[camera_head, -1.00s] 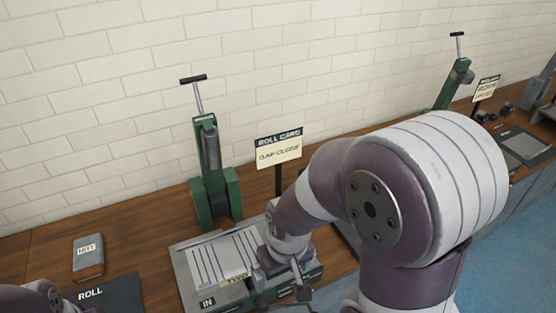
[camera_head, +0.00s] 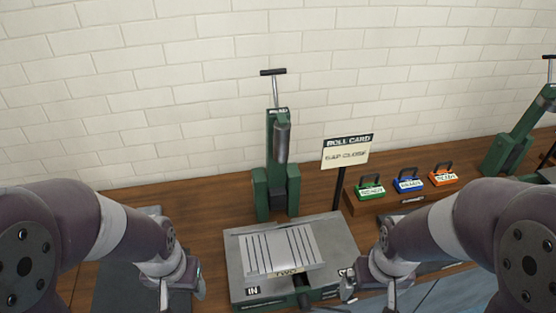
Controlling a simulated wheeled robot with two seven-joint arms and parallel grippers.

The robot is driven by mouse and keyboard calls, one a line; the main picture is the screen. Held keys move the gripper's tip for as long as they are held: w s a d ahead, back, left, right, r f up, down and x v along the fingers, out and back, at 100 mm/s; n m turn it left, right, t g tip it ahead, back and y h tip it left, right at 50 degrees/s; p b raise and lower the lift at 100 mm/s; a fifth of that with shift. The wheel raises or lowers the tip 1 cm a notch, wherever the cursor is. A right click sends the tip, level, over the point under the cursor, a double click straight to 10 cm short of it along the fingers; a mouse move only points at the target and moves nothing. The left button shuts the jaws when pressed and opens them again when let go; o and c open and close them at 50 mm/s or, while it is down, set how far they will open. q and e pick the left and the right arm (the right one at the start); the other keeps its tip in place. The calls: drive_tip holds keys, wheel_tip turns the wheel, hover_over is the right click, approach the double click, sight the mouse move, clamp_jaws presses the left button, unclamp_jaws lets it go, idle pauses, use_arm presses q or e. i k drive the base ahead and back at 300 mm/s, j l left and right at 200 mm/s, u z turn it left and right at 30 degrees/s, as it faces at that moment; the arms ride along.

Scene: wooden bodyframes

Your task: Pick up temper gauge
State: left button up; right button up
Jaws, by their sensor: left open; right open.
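I cannot make out which thing is the temper gauge; nothing in view is labelled so. My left gripper (camera_head: 182,291) is open and empty over the dark mat (camera_head: 128,255) at the left. My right gripper (camera_head: 369,291) is open and empty at the right front corner of the grey metal tray (camera_head: 338,238). The tray is marked IN and bears a ridged plate (camera_head: 280,246) with a label that seems to read TWO. A green upright tool (camera_head: 277,165) with a T-handle stands behind the tray.
A ROLL CARD sign (camera_head: 346,152) reading GAP CLOSE stands behind the tray. Green (camera_head: 370,190), blue (camera_head: 409,183) and orange (camera_head: 443,177) handled blocks sit in a row on a wooden stand. Another green tool (camera_head: 515,135) stands far right. A brick wall (camera_head: 200,100) closes the back.

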sight(437, 178)
drive_tip(key=z, duration=1.25)
drive_tip(key=j+u, duration=0.1)
drive_tip(key=u, duration=1.05)
drive_tip(key=i+l+u, duration=0.15)
drive_tip(key=l+u, duration=0.2)
drive_tip(key=l, duration=0.55)
drive_tip(key=l+u, duration=0.35)
drive_tip(key=l, duration=0.6)
drive_tip(key=l+u, duration=0.4)
drive_tip(key=l, duration=0.55)
